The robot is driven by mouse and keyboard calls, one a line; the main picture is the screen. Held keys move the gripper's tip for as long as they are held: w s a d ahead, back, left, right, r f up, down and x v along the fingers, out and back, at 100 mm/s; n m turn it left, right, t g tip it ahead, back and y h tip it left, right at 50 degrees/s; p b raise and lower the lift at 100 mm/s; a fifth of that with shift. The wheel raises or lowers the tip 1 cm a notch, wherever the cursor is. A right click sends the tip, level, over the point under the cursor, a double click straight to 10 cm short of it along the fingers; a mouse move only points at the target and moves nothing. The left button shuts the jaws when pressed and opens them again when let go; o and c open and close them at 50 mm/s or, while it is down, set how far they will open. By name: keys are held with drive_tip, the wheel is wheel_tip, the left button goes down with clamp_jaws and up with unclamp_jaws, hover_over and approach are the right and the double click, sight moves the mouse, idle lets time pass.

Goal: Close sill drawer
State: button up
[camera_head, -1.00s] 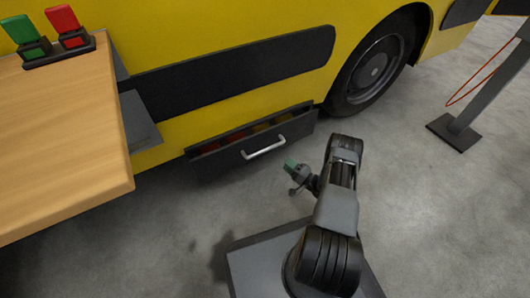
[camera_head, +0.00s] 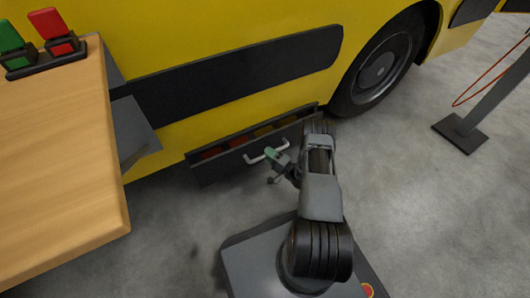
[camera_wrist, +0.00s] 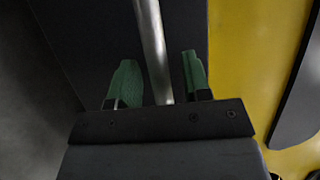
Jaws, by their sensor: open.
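The sill drawer (camera_head: 222,165) is a dark drawer low in the yellow vehicle's side, pulled open with red and yellowish contents showing inside. Its silver bar handle (camera_head: 266,152) is on the front face. My gripper (camera_head: 275,158) is at the handle, its green fingertips overlapping the handle's right part in the head view. In the wrist view my gripper (camera_wrist: 158,80) is open, with the handle bar (camera_wrist: 152,45) running between the two green fingers. A gap shows on each side of the bar. The drawer's dark front (camera_wrist: 85,40) fills the background there.
A wooden table (camera_head: 60,160) stands at the left, with a green switch-like block (camera_head: 10,38) and a red one (camera_head: 50,24) on it. The vehicle's wheel (camera_head: 378,68) is right of the drawer. A dark post (camera_head: 485,105) stands at far right. Grey floor is clear between.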

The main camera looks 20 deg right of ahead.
drive_tip(key=shift+w, duration=0.15)
drive_tip(key=shift+c, duration=0.4)
clamp_jaws()
